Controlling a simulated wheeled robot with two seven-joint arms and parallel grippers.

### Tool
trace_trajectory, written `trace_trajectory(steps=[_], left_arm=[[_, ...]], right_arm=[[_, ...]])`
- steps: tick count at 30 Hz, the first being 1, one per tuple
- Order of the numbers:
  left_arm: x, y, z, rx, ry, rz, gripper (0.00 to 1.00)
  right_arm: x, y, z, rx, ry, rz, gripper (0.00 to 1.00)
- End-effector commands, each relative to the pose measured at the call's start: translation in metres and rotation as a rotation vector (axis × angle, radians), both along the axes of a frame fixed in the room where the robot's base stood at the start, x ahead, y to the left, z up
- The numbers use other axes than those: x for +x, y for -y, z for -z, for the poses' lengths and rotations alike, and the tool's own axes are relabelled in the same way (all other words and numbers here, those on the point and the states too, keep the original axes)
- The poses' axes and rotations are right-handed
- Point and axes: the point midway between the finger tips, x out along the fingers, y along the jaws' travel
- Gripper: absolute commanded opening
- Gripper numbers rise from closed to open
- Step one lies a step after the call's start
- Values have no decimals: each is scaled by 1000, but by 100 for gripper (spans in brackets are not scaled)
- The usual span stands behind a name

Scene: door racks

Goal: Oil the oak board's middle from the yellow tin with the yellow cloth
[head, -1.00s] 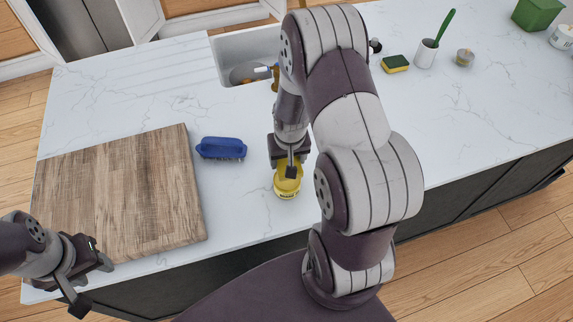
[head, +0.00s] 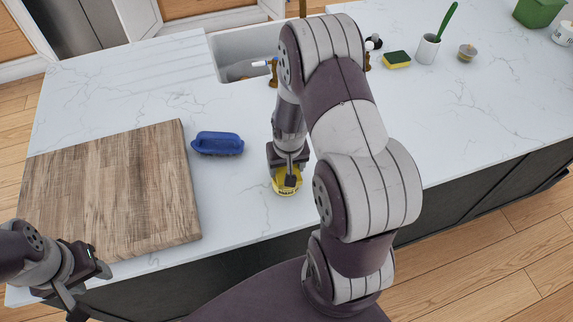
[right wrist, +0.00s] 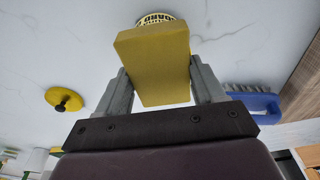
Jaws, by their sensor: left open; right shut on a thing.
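The oak board (head: 110,190) lies flat on the counter at the left of the head view. The yellow tin (head: 288,190) stands near the counter's front edge, right of the board. My right gripper (head: 289,172) is directly over the tin, shut on the yellow cloth (right wrist: 158,65), which looks like a thick folded pad. In the right wrist view the cloth hides most of the tin (right wrist: 155,18); only its lettered rim shows, so I cannot tell how deep the cloth reaches. My left gripper (head: 90,288) is open and empty by the board's front left corner.
A blue brush (head: 217,143) lies between board and tin. A yellow lid with a dark knob (right wrist: 65,100) lies on the counter in the right wrist view. A sink (head: 243,50), a sponge (head: 397,59) and a white cup (head: 428,49) are farther back.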

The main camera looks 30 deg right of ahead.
Motion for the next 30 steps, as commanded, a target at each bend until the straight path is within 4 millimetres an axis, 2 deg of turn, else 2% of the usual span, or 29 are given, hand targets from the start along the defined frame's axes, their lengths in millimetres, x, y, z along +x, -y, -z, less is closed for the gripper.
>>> trace_trajectory(steps=[30], left_arm=[[0,0,5,0,0,0,45]], right_arm=[[0,0,6,0,0,0,44]])
